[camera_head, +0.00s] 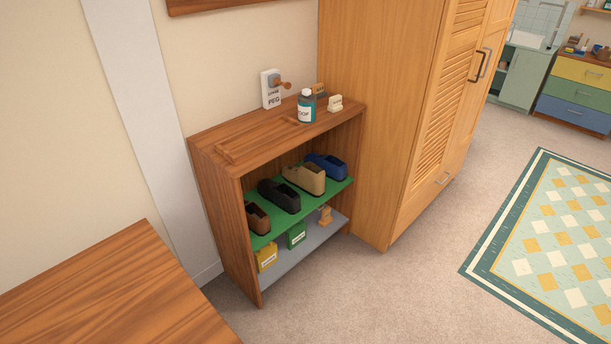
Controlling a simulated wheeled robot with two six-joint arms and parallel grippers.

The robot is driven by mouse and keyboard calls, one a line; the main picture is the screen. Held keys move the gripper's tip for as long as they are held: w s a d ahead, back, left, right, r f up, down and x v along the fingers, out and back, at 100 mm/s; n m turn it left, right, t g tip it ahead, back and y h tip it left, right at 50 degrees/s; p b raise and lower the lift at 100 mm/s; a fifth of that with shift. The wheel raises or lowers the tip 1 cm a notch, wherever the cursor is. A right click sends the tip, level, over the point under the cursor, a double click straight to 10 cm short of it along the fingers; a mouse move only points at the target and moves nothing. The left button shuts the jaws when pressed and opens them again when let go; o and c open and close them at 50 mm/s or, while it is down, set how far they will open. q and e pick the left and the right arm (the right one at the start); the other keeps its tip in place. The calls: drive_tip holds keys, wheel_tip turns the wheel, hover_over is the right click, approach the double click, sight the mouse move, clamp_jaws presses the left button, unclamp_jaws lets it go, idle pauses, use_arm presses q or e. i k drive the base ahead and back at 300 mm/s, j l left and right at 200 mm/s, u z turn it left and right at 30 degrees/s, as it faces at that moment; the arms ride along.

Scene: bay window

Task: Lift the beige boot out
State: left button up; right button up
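The beige boot (304,178) lies on the green upper shelf (272,233) of a wooden shelf unit (223,195). A black boot (279,196) is to its left and a blue boot (326,166) to its right. A brown boot (257,217) is at the shelf's left end, partly hidden by the unit's side wall. Neither of my grippers is in the head view.
A bottle (306,106) and small items stand on the unit's top. The grey lower shelf (290,262) holds a yellow box (266,257), a green box (296,235) and a small wooden item (325,215). A wardrobe (356,119) stands close on the right. A wooden surface (110,295) fills the lower left. Carpet (385,290) in front is clear.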

sight(309, 178)
drive_tip(key=i+l, duration=0.15)
drive_tip(key=l, duration=0.25)
drive_tip(key=i+l+u, duration=0.1)
drive_tip(key=l, duration=0.25)
drive_tip(key=i+l, duration=0.15)
drive_tip(key=l, duration=0.25)
drive_tip(key=i+l, duration=0.1)
drive_tip(key=l, duration=0.3)
drive_tip(key=u, duration=0.05)
